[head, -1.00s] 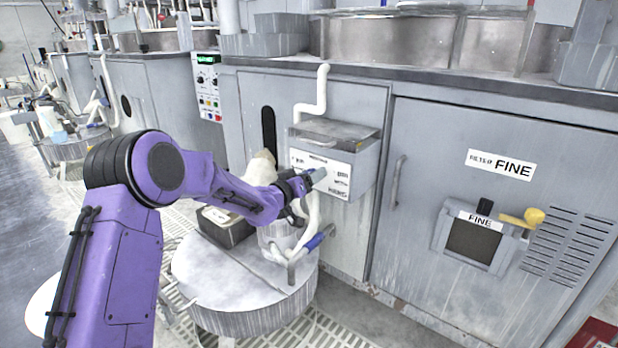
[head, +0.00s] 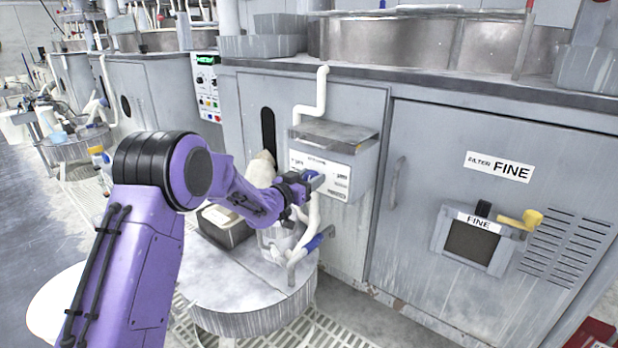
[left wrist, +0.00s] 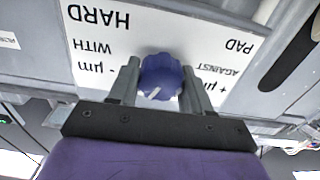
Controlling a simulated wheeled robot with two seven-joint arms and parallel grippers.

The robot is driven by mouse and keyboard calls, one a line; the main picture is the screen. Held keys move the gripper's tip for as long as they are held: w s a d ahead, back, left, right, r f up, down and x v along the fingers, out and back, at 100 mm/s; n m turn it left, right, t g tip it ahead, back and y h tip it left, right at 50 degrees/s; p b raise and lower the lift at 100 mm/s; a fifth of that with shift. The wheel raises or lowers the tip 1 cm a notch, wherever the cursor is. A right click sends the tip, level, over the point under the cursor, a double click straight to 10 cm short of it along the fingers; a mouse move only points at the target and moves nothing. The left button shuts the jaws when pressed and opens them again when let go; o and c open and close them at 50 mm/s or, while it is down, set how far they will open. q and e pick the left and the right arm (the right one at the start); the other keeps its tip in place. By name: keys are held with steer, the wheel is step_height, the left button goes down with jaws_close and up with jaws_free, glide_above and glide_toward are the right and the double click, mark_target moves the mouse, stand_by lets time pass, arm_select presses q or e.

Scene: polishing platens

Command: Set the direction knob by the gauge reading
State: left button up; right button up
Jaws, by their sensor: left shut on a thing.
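The direction knob (left wrist: 160,77) is blue and lobed, with a white mark pointing to the lower left in the left wrist view. It sits on a white label plate (left wrist: 110,45) that reads upside down there, with "WITH - µm" left of the knob and "AGAINST + µm" right. My left gripper (left wrist: 160,88) has one finger on each side of the knob and is shut on it. In the head view, my left gripper (head: 312,181) is at the front of the grey box (head: 352,150), hiding part of its label plate. I cannot make out a gauge reading. My right gripper is not in view.
A control panel (head: 207,88) with a green display stands left of the box. A white pipe (head: 318,90) runs above it. Below is a round drum lid (head: 235,290) with a dark tray (head: 226,226). Right is a cabinet door with a "FINE" sign (head: 498,167) and yellow handle (head: 520,222).

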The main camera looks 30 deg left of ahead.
arm_select(q)
steer(key=shift+m, duration=1.9)
steer(key=o, duration=1)
steer(key=s+p, duration=0.1)
steer(key=s, duration=0.9)
steer(key=shift+s+a, duration=0.3)
steer(key=shift+a, duration=0.05)
